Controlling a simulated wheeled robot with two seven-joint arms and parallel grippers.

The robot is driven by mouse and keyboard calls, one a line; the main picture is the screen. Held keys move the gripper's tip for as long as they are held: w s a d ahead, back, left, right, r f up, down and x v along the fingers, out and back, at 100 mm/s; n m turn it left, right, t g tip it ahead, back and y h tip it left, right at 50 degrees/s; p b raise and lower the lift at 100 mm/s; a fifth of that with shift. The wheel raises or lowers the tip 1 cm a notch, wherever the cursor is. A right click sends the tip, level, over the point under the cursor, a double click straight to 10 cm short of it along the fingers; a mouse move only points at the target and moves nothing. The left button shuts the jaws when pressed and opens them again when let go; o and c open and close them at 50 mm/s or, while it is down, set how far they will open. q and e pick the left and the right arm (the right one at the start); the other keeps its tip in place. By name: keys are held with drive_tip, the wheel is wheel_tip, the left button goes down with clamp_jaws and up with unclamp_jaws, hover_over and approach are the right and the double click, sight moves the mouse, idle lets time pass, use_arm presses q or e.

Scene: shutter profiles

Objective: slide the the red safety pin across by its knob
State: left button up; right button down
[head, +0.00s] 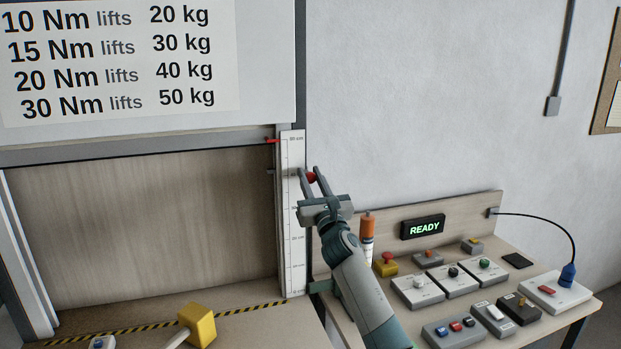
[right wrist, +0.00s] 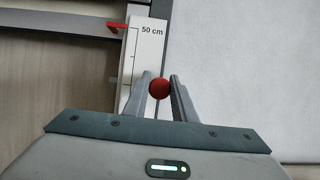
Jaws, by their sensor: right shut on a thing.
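The red knob (head: 311,177) of the safety pin sits beside the white height scale on the frame's right post. My right gripper (head: 314,178) is shut on the knob, one finger on each side. In the right wrist view the round red knob (right wrist: 159,88) shows between the fingertips of my right gripper (right wrist: 160,90). The pin's shaft is hidden behind the knob and fingers. My left gripper is not in view.
The height scale (head: 292,225) stands left of the gripper, with a red pointer (head: 272,141) near its 50 cm mark. A side bench holds several control boxes, an orange-handled tool (head: 367,226) close to my right arm, and a READY display (head: 423,227). A yellow block (head: 199,324) is lower left.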

drive_tip(key=d, duration=0.2)
drive_tip(key=w+d, duration=0.1)
drive_tip(key=d, duration=0.1)
drive_tip(key=shift+w, duration=0.15)
drive_tip(key=c, duration=1.5)
unclamp_jaws()
drive_tip(key=shift+d, duration=0.1)
drive_tip(key=shift+w+d, duration=0.1)
drive_tip(key=shift+d, duration=0.05)
drive_tip(key=b+v, duration=0.4)
drive_tip(key=v, duration=1.3)
drive_tip(key=shift+s+f, duration=0.1)
drive_tip(key=shift+s, duration=0.15)
